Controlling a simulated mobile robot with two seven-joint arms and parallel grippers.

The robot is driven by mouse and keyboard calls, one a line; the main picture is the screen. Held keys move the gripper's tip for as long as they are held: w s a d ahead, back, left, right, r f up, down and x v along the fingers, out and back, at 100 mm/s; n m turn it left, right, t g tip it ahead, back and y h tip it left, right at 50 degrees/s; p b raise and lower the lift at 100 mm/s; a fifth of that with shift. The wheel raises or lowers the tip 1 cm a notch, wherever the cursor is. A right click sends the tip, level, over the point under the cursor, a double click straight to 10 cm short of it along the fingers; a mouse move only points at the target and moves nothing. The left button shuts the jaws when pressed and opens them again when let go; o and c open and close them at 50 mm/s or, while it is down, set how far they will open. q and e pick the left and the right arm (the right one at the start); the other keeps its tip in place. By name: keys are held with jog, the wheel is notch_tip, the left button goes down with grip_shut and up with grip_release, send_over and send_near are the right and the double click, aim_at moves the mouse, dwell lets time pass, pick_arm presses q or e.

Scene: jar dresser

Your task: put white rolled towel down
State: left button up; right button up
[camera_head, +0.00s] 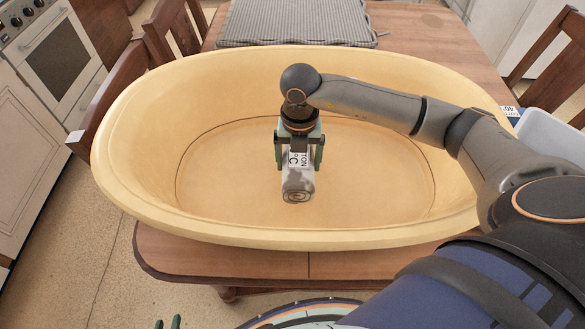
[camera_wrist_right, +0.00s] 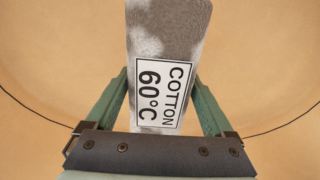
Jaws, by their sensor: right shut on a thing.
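The white rolled towel (camera_head: 298,186) is a grey-white roll with a white label reading "COTTON 60°C". My right gripper (camera_head: 299,160) is shut on it, inside the outline of the large yellow tub (camera_head: 140,150). The roll's spiral end faces the head camera. In the right wrist view the towel (camera_wrist_right: 170,35) lies between the two green fingers, over the tub's floor. I cannot tell whether the towel touches that floor.
The tub stands on a wooden table (camera_head: 185,252) and looks otherwise empty. A grey striped mat (camera_head: 295,22) lies behind it. A pale bin (camera_head: 555,140) is at the right. Wooden chairs (camera_head: 172,30) stand around, and an oven (camera_head: 50,60) is at the left.

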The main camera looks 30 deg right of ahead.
jog(key=shift+w+a+f, duration=0.35)
jog(key=shift+w+f, duration=0.3)
jog(key=shift+f, duration=0.2)
jog(key=shift+w+f, duration=0.1)
jog(key=shift+f, duration=1.55)
jog(key=shift+f, duration=0.1)
jog(key=o, duration=1.3)
jog(key=shift+c, duration=0.2)
notch_tip(320, 180, up, 12)
jog(key=shift+r, duration=0.15)
